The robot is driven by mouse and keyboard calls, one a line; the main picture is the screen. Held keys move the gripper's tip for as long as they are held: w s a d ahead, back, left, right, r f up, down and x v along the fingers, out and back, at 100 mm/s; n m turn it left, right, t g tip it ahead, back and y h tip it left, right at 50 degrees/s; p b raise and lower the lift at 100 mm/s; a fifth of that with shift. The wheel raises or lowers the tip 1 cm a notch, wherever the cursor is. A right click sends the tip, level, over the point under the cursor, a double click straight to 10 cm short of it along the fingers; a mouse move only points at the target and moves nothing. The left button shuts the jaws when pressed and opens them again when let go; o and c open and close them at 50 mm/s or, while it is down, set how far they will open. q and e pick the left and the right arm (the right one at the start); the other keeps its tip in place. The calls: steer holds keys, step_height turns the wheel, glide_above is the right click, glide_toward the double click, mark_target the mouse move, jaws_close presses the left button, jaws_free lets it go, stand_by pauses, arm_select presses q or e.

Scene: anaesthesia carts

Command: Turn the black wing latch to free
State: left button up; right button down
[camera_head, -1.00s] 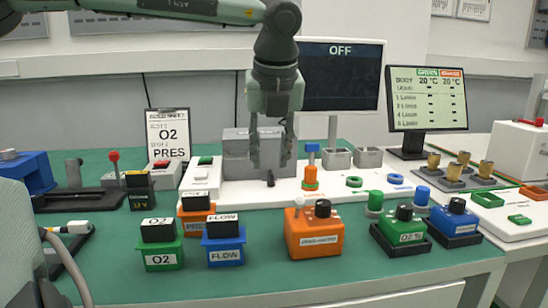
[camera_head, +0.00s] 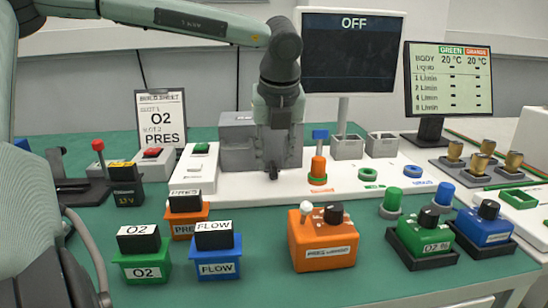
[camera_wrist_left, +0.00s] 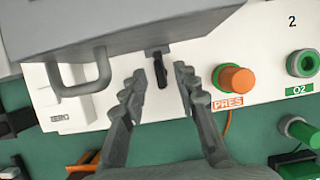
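The small black wing latch (camera_wrist_left: 162,70) sits upright on the front of the grey box (camera_wrist_left: 125,22) in the left wrist view. The latch also shows at the foot of the box (camera_head: 238,150) in the head view, largely behind my gripper. My left gripper (camera_wrist_left: 160,78) is open, with one finger on each side of the latch. Small gaps show between the fingers and the latch in the wrist view; contact is not visible. In the head view the gripper (camera_head: 273,150) points down in front of the box. My right gripper is not in view.
The box stands on a white panel (camera_head: 250,188) with an orange PRES knob (camera_head: 318,168) close to its right. A grey handle (camera_wrist_left: 80,75) juts out left of the latch. Orange, green and blue modules (camera_head: 218,265) stand in front on the green table.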

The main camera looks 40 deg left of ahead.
arm_select(q)
steer(key=shift+w+a+f, duration=0.1)
steer(key=shift+a+f, duration=0.05)
steer(key=shift+f, duration=0.25)
jaws_close()
